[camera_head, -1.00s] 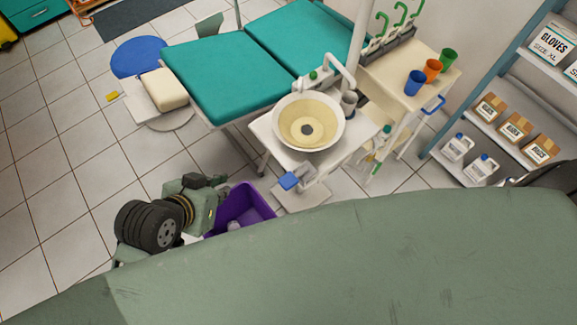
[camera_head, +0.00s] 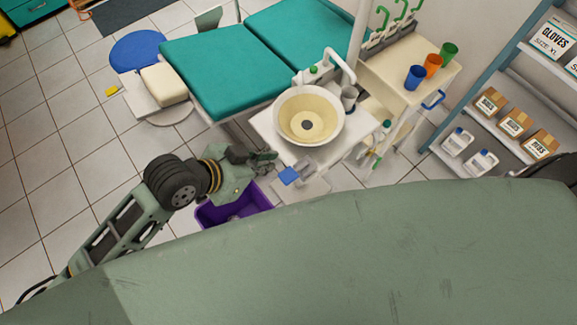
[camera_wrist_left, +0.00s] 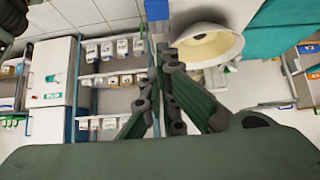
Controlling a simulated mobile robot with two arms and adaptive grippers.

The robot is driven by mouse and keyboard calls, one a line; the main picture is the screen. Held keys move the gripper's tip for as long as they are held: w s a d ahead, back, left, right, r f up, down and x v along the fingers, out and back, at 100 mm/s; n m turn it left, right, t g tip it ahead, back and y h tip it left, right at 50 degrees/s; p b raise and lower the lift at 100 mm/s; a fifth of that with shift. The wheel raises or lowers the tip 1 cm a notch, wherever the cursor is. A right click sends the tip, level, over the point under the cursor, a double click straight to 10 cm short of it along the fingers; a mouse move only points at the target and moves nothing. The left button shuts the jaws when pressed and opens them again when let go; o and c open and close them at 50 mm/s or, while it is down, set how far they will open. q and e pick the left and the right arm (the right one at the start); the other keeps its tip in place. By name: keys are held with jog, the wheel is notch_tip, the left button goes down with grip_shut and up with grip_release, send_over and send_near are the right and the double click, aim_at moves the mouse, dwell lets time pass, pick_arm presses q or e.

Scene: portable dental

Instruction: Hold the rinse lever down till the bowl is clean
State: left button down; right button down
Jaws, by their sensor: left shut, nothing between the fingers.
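The rinse bowl (camera_head: 310,103) is white outside with a yellowish coating inside and a dark round drain, in the middle of the head view. It also shows tilted at the top of the left wrist view (camera_wrist_left: 208,45). A blue paddle on a grey mount, which looks like the rinse lever (camera_head: 289,176), sticks out at the front of the bowl's stand. My left gripper (camera_head: 268,158) is shut and empty, just up and left of the blue paddle in the picture. I see a gap between them; height is hard to judge.
A purple bin (camera_head: 232,207) stands on the floor below my left gripper. A teal dental chair (camera_head: 225,70) is behind the bowl. A cream side table (camera_head: 400,70) with blue, orange and green cups is at right, beside a shelf (camera_head: 490,125) of boxes and jugs.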

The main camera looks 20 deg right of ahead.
pick_arm(q)
jog(key=p, duration=0.2)
send_over(295, 171)
jog(key=a, duration=0.2)
jog(key=f, duration=0.7)
jog(key=shift+s, duration=0.35)
notch_tip(295, 171, down, 3)
jog(key=shift+r, duration=0.2)
jog(key=shift+f, duration=0.7)
jog(key=shift+a+f, duration=0.1)
jog(key=f+h+b, duration=0.1)
jog(key=b, duration=0.2)
jog(key=a+f+h+b, duration=0.1)
jog(key=b, duration=0.2)
jog(key=t+b, duration=0.1)
jog(key=b, duration=0.2)
jog(key=shift+s+a+f+h+b, duration=0.3)
jog(key=shift+a+f+h+b, duration=0.05)
jog(key=shift+f+h+b, duration=0.05)
jog(key=shift+r, duration=0.25)
